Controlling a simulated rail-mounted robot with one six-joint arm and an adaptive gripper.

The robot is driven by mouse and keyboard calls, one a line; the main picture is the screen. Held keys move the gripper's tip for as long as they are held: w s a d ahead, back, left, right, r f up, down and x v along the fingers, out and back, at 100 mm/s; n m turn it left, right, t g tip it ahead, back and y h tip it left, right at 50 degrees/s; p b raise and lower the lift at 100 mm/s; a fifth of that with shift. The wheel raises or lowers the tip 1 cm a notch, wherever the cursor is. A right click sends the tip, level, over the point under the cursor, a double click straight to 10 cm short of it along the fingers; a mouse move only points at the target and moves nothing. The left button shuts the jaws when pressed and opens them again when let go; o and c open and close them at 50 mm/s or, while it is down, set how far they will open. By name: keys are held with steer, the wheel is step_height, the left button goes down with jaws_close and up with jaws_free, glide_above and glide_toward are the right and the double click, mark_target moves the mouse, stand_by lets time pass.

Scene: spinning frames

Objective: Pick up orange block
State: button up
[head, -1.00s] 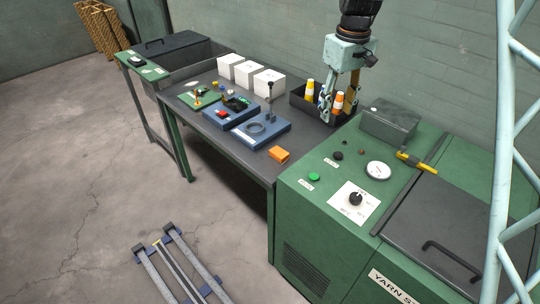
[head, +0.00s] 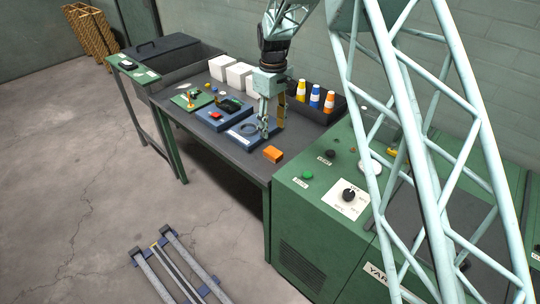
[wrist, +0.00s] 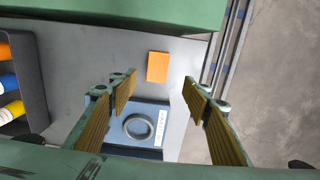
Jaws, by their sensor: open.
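The orange block (head: 273,154) lies on the dark table top near its front right corner. In the wrist view the orange block (wrist: 157,67) shows ahead of the fingertips, between their lines and left of centre. My gripper (head: 268,130) is in the air over the blue plate with the ring, just behind the block in the head view. In the wrist view my gripper (wrist: 158,88) has its two fingers wide apart with nothing between them; the block is apart from both.
A blue plate with a ring (wrist: 138,127) lies close to the block. A dark tray (head: 335,112) holds yellow, blue and orange-and-white cones at the back. White boxes (head: 239,76) stand along the wall side. The green machine (head: 300,200) adjoins the table's right end.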

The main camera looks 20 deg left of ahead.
stand_by(0.3)
steer(key=b, duration=0.1)
glide_above(273, 151)
steer(key=shift+s+f, duration=0.2)
steer(key=shift+f, duration=1.95)
steer(key=shift+s+f, duration=0.15)
steer(key=shift+f, duration=2)
steer(key=shift+w+d+f+b, duration=0.15)
steer(key=shift+f+b, duration=0.1)
steer(key=shift+f, duration=1.05)
steer(key=shift+w+a+f+b, duration=0.1)
steer(key=shift+f+b, duration=0.15)
steer(key=shift+f, duration=1.05)
steer(key=shift+c, duration=0.3)
steer(key=c, duration=0.9)
